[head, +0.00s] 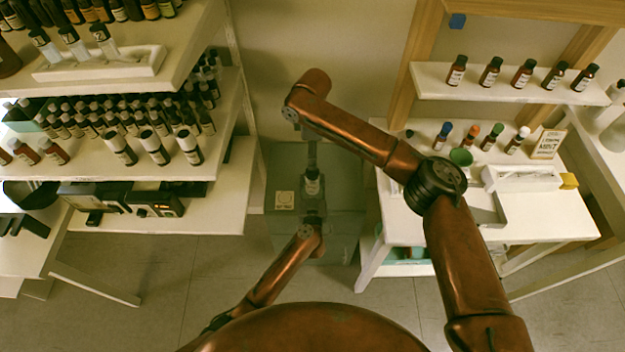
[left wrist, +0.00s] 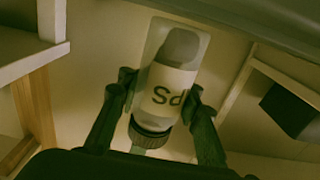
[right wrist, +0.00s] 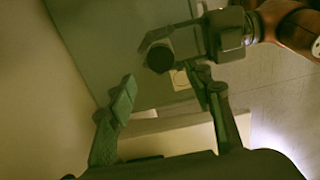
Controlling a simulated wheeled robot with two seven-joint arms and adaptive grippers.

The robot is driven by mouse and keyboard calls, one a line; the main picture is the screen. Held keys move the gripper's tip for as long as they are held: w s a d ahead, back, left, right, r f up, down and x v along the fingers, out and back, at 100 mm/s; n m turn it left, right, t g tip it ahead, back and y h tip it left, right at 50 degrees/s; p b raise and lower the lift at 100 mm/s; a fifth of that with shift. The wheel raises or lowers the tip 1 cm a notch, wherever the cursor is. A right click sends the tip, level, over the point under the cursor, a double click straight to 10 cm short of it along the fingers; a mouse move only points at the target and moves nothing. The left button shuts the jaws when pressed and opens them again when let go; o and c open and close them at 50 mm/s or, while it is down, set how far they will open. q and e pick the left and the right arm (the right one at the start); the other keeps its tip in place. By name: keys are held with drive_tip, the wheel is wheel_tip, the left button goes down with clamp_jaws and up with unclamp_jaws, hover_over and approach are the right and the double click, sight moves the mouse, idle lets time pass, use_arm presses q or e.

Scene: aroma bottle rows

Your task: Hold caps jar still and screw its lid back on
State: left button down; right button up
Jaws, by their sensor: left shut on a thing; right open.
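The caps jar (head: 313,186) is a clear jar with a white label and a dark top, held in the middle of the head view. My left gripper (head: 312,205) is shut on its sides; the left wrist view shows the label (left wrist: 172,88) between the fingers. The dark ribbed lid (left wrist: 150,133) is at the jar's end; I cannot tell how tightly it sits. In the right wrist view its round dark face (right wrist: 158,58) shows beyond the fingers. My right gripper (right wrist: 165,98) is open and empty, above the jar in the head view and apart from the lid.
A grey-green box (head: 342,225) with a beige square stands on the floor behind the jar. Shelves (head: 228,175) crowded with bottles are at the left. A white table (head: 405,228) with bottles, a green cup (head: 461,157) and a tray (head: 520,180) is at the right.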

drive_tip(key=shift+f, duration=0.15)
drive_tip(key=shift+f, duration=3.85)
drive_tip(key=shift+c, duration=0.2)
drive_tip(key=c, duration=1.2)
drive_tip(key=o, duration=1.4)
wheel_tip(320, 180, up, 12)
